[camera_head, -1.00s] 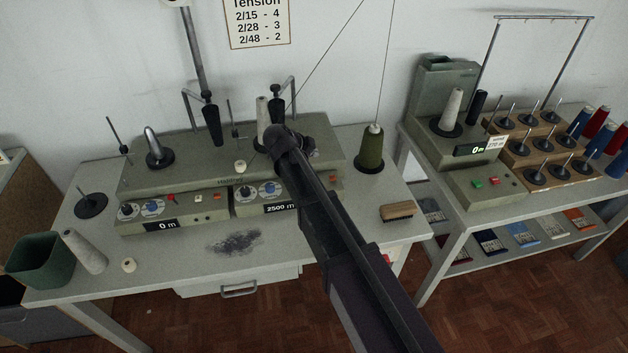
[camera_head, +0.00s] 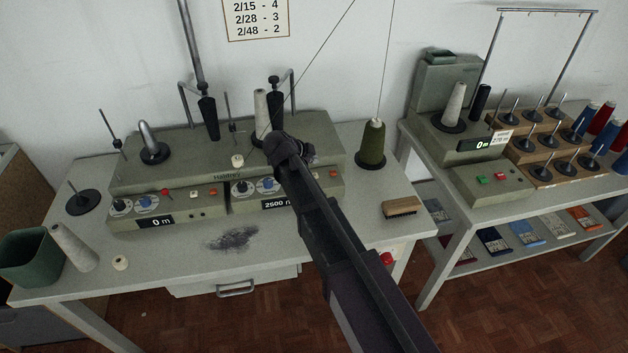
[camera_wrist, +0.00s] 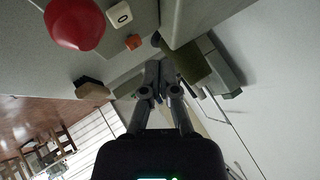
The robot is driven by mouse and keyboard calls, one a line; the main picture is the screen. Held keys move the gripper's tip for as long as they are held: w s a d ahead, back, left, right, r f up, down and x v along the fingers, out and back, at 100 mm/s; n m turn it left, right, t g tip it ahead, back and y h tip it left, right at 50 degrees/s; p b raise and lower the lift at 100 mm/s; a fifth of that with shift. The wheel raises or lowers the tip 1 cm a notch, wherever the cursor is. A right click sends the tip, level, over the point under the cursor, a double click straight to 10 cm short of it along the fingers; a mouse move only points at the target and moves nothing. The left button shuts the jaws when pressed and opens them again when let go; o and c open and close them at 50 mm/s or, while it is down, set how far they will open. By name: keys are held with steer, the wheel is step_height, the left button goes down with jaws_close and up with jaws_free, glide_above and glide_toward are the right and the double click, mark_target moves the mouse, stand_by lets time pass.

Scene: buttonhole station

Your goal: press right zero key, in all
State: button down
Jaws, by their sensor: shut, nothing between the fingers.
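The grey winding machine (camera_head: 140,178) has two front panels. In the wrist view a white key marked 0 (camera_wrist: 119,14) sits at the top, between a large red knob (camera_wrist: 75,22) and a small orange key (camera_wrist: 133,42). My gripper (camera_wrist: 155,68) is shut and empty, below and right of the zero key in that picture, apart from it. In the head view my arm hides the right panel's middle, and its zero key cannot be made out.
A green cone (camera_head: 371,144) and a wooden brush (camera_head: 402,207) lie right of the machine. Dark fluff (camera_head: 232,238) lies on the table (camera_head: 190,262) in front. A second winder (camera_head: 450,130) stands on the right table. Threads run upward behind my arm.

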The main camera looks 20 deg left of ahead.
mark_target(317, 173)
steer(key=shift+f+b, duration=1.55)
steer(key=shift+f, duration=0.3)
steer(key=shift+f, duration=0.1)
steer(key=shift+f+b, duration=0.3)
steer(key=shift+b, duration=0.15)
steer(key=shift+f+b, duration=0.5)
stand_by(1.2)
steer(key=shift+r, duration=0.1)
stand_by(0.3)
steer(key=shift+r+p, duration=0.85)
steer(key=shift+p, duration=0.1)
steer(key=shift+r+p, duration=2.5)
steer(key=shift+p, duration=0.05)
